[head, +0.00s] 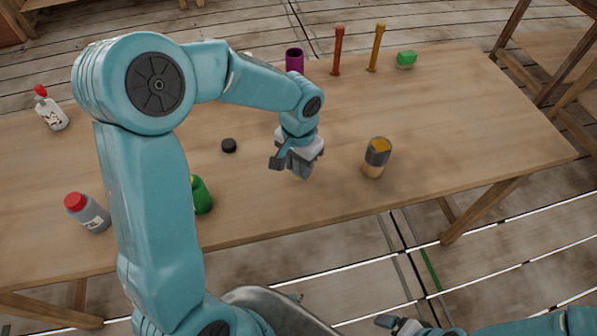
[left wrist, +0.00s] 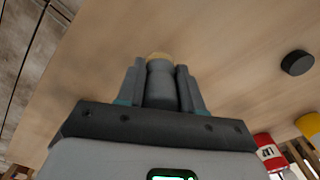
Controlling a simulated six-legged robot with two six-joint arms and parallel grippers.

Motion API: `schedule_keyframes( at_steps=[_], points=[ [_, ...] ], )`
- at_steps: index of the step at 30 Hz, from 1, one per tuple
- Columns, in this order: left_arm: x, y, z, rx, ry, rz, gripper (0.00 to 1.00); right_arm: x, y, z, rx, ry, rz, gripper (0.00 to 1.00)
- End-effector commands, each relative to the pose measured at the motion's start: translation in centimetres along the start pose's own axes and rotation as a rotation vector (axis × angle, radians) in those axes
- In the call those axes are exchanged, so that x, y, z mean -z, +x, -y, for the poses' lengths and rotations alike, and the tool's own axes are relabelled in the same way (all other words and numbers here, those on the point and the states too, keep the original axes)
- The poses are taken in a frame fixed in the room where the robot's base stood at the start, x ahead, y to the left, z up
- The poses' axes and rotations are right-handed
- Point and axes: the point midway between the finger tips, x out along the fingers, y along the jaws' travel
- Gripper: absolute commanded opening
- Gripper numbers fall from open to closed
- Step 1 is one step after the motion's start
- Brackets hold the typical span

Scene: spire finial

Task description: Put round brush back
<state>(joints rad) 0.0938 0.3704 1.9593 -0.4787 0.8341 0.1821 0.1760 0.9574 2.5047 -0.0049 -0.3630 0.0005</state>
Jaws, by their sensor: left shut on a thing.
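My left gripper (head: 297,172) is over the middle of the table, low and pointing down. Its fingers, also in the left wrist view (left wrist: 160,88), are shut on a grey cylindrical piece with a tan tip (left wrist: 159,57), which looks like the round brush. Most of it is hidden by the fingers and gripper body, and I cannot tell whether its tip touches the table. A short upright piece (head: 376,158) with a grey band, yellow-orange top and tan lower part stands to the right, apart from the gripper. My right gripper (head: 398,324) shows partly at the bottom edge; its jaw state is unclear.
A black disc (head: 229,145) lies left of the gripper. A purple cup (head: 294,60), a red stick (head: 338,50), an orange stick (head: 377,47) and a green block (head: 405,59) are along the back. Bottles (head: 88,212) stand left. The wooden table (head: 470,120) is clear at right.

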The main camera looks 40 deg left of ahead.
Motion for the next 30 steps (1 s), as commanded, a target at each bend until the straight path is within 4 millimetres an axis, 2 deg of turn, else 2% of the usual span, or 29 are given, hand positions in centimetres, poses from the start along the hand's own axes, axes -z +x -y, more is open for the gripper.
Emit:
schedule_keyframes(
  at_steps=[3, 6, 18, 19, 21, 30],
  points=[
    [-0.1, 2.3, 0.1, 0.000, 0.000, 0.007, 0.06, 0.0, 0.2, -0.1, 0.000, 0.000, 0.000, 0.94],
    [-0.1, 3.3, 0.1, -0.001, 0.000, 0.003, 0.06, 0.0, 0.2, -0.1, 0.000, 0.000, 0.000, 0.94],
    [-0.1, 3.9, 0.1, 0.000, 0.000, 0.002, 0.06, 0.0, 0.7, -0.2, 0.000, 0.000, 0.000, 0.94],
    [-0.1, 3.8, 0.1, 0.000, 0.000, 0.002, 0.42, 0.0, 0.6, -0.2, 0.000, 0.000, 0.000, 0.94],
    [-0.1, 3.7, 0.1, 0.000, 0.000, 0.002, 0.61, 0.0, 0.5, -0.2, 0.000, 0.000, 0.000, 0.94],
    [-0.1, 3.5, 0.1, 0.000, 0.000, 0.002, 0.61, 0.0, 0.3, -0.1, 0.000, 0.000, 0.000, 0.94]
  ],
)
